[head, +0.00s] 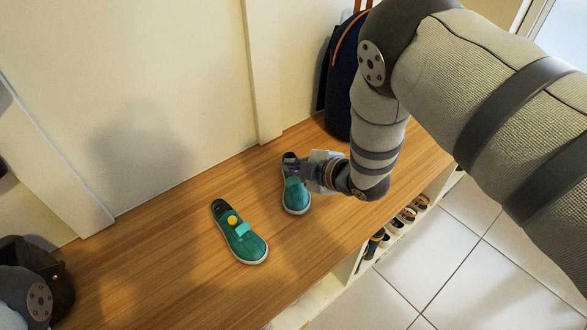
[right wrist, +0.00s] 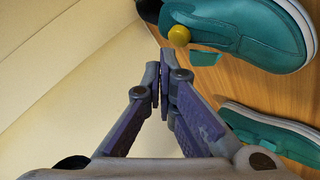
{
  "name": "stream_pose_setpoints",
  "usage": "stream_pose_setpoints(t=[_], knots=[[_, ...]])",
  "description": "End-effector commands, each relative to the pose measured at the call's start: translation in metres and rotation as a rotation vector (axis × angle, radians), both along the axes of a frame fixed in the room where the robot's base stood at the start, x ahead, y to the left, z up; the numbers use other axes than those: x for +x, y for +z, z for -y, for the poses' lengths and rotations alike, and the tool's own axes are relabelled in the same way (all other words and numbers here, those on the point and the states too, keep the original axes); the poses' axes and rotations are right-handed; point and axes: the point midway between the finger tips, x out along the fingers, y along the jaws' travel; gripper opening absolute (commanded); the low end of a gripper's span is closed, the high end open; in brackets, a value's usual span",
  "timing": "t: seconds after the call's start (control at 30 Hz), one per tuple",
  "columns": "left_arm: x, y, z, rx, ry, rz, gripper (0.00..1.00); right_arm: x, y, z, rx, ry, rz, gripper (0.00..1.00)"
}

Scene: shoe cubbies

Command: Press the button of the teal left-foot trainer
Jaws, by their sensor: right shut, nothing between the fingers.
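Two teal trainers with pale soles lie on the wooden bench top. The nearer trainer (head: 255,247) has a round yellow button (head: 232,220) and a loose-looking teal strap (head: 242,229); its button (right wrist: 179,36) also shows in the right wrist view. The other trainer (head: 296,197) is to its right, its heel end partly hidden by my right gripper (head: 289,161); no button shows on it. My right gripper (right wrist: 163,75) is shut and empty, with bare bench between its tips and the buttoned trainer in the wrist view. I cannot tell which trainer is left-foot. My left gripper is out of view.
A navy bag (head: 344,80) with orange trim stands at the bench's far end by the wall. A dark item (head: 55,280) sits at the lower left. Other shoes (head: 405,214) are in cubbies below the bench edge. The bench (head: 150,245) left of the trainers is clear.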

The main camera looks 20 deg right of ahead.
Motion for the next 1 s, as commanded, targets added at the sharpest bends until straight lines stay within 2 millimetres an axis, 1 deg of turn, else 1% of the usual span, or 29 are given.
stream_pose_setpoints(t=[0.23,0.53,0.87,1.0], knots=[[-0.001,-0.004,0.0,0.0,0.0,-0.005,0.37,0.002,-0.01,0.0,0.0,0.0,-0.002,0.0],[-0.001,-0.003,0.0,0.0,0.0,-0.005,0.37,0.002,-0.009,0.0,0.0,0.0,0.0,0.0],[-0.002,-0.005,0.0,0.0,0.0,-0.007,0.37,0.003,-0.012,0.001,0.0,0.0,0.0,0.0],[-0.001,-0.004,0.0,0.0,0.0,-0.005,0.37,0.003,-0.01,0.001,0.0,0.0,0.0,0.0]])
